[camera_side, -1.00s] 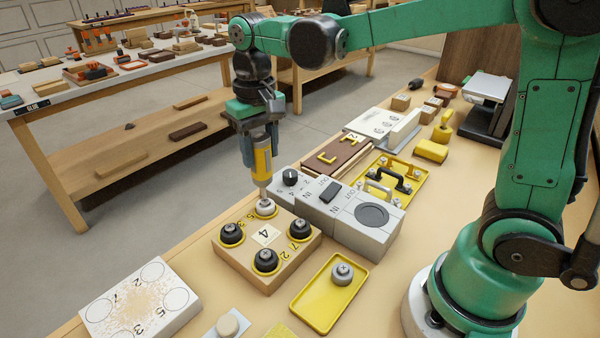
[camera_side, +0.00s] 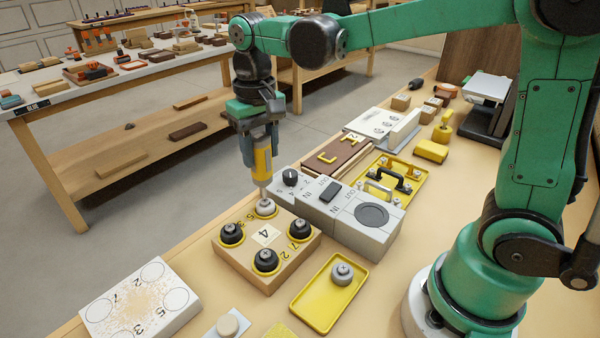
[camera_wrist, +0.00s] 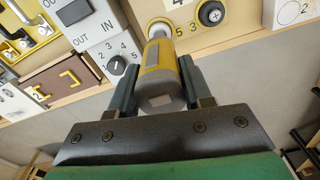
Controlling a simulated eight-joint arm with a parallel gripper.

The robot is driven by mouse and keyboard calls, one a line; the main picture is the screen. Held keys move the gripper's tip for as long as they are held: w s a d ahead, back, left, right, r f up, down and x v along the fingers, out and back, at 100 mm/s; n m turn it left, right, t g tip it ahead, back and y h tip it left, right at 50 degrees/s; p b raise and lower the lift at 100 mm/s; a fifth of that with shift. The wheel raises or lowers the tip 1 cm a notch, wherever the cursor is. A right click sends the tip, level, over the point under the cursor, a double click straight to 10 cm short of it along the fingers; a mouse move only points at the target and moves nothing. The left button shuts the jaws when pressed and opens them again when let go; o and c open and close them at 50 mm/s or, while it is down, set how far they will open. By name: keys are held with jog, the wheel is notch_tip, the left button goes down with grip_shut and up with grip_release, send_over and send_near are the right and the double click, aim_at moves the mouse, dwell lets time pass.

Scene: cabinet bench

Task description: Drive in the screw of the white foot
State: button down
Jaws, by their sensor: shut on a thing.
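My gripper (camera_side: 260,147) is shut on a yellow and grey screwdriver (camera_side: 262,161) held upright, tip down. The screwdriver's tip is at the top of the white foot (camera_side: 265,207), which sits at the far corner of a wooden block (camera_side: 264,272) marked 4. In the wrist view the screwdriver (camera_wrist: 161,73) lies between both fingers and the white foot (camera_wrist: 160,27) shows behind it. The screw itself is hidden under the tip. Three black feet sit at the block's other corners; one is the left black foot (camera_side: 231,234).
A grey box with a dial (camera_side: 290,177) and IN and OUT labels stands just right of the block. A yellow tray (camera_side: 318,320) holding a grey foot (camera_side: 342,273) lies in front. A white numbered board (camera_side: 142,300) lies at lower left.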

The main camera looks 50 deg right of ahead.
jog(key=shift+f, duration=0.7)
dwell(1.8)
jog(key=shift+r, duration=3)
